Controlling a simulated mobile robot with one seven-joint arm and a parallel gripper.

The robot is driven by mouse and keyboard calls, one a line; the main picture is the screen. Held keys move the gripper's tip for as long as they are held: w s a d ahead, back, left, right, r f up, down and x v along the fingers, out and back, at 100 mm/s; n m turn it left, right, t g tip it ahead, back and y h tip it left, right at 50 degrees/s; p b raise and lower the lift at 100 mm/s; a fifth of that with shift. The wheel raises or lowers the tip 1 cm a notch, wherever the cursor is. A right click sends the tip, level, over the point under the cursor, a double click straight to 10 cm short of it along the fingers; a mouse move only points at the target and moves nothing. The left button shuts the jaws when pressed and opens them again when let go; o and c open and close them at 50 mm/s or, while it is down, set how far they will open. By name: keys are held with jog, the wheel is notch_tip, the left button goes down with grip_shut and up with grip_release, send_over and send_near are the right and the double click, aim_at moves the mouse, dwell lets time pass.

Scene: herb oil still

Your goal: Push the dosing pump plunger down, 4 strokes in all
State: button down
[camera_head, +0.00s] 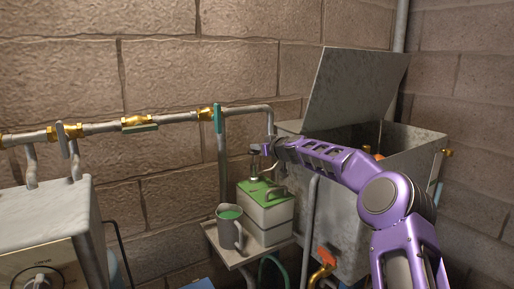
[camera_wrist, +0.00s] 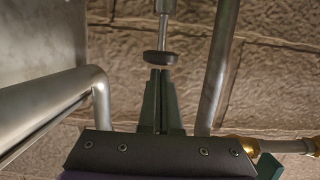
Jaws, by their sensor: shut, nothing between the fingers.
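The dosing pump (camera_head: 266,212) is a pale box with a green top, standing on a small shelf in the head view. Its plunger rises from the top as a thin metal rod with a dark knob (camera_head: 254,149). In the wrist view the round black knob (camera_wrist: 160,58) sits on its shiny rod (camera_wrist: 166,22). My gripper (camera_wrist: 160,72) is shut and empty, its dark fingertips together right at the knob's face. I cannot tell whether they touch it. In the head view my gripper (camera_head: 264,150) is small beside the knob, its fingers hard to make out.
A grey jug (camera_head: 229,228) with green contents stands left of the pump on the shelf (camera_head: 232,258). A large open metal tank (camera_head: 340,220) stands close right. Pipes with brass valves (camera_head: 140,122) run along the wall behind. A metal box (camera_head: 48,225) is at left.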

notch_tip(320, 180, down, 4)
jog(key=b, duration=0.4)
jog(key=shift+r, duration=0.1)
jog(key=shift+s+d, duration=0.1)
jog(key=b+v, duration=0.5)
jog(key=v, duration=1.2)
jog(key=shift+r, duration=0.2)
jog(key=w+a+r+p, duration=0.3)
jog(key=w+r+p, duration=0.2)
jog(key=p, duration=0.3)
jog(key=shift+w+a+r, duration=0.35)
jog(key=shift+w, duration=0.2)
